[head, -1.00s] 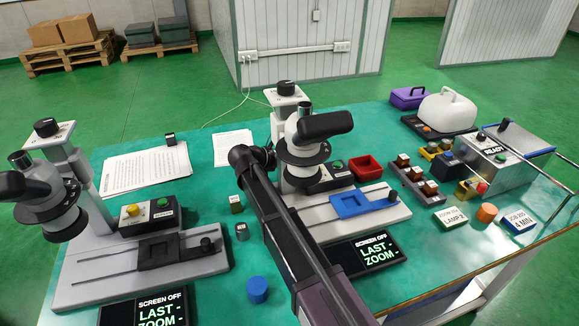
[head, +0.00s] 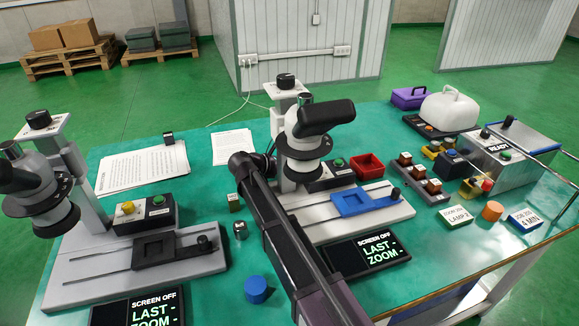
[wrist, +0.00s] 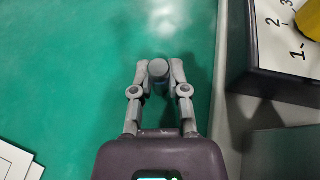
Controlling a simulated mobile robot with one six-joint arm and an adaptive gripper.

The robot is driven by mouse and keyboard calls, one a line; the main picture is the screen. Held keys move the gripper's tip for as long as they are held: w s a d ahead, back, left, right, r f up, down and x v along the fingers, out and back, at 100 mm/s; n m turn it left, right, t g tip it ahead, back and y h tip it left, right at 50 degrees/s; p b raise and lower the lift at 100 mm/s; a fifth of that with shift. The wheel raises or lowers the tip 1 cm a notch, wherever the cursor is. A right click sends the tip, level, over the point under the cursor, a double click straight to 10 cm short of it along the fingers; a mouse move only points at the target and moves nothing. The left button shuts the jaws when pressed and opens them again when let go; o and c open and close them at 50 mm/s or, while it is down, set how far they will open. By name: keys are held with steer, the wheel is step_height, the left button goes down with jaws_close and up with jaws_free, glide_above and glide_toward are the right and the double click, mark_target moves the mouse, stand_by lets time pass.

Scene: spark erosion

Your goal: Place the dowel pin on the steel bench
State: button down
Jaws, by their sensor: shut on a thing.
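My gripper (wrist: 158,78) is shut on the dowel pin (wrist: 158,69), a small grey cylinder with a dark bluish lower part, held between the two fingertips in the wrist view. Below it is the green top of the bench (wrist: 70,60). I cannot tell whether the pin touches the bench top. The bench (head: 215,292) also spans the head view. There my arm crosses the middle, and the gripper and held pin are hidden behind it.
In the wrist view a dark box (wrist: 285,82) with numbers and a yellow knob stands right, and papers (wrist: 15,160) lie lower left. In the head view, a small metal cylinder (head: 240,231), a blue cylinder (head: 256,289) and two microscopes (head: 305,140) (head: 45,190) flank my arm.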

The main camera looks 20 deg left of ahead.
steer(key=shift+f, duration=0.15)
steer(key=c, duration=0.6)
jaws_free()
steer(key=shift+c, duration=0.2)
steer(key=shift+s+a+r, duration=0.1)
steer(key=shift+r, duration=0.2)
steer(key=shift+s+a+r, duration=0.15)
steer(key=shift+s+a, duration=0.05)
steer(key=shift+s, duration=0.05)
steer(key=p+v, duration=0.4)
steer(key=v, duration=0.5)
steer(key=shift+s+a+r, duration=0.15)
steer(key=shift+s+a, duration=0.1)
steer(key=shift+s, duration=0.05)
steer(key=shift+s+a+r+p, duration=0.15)
steer(key=shift+s+a+p, duration=0.15)
steer(key=shift+s+a, duration=0.15)
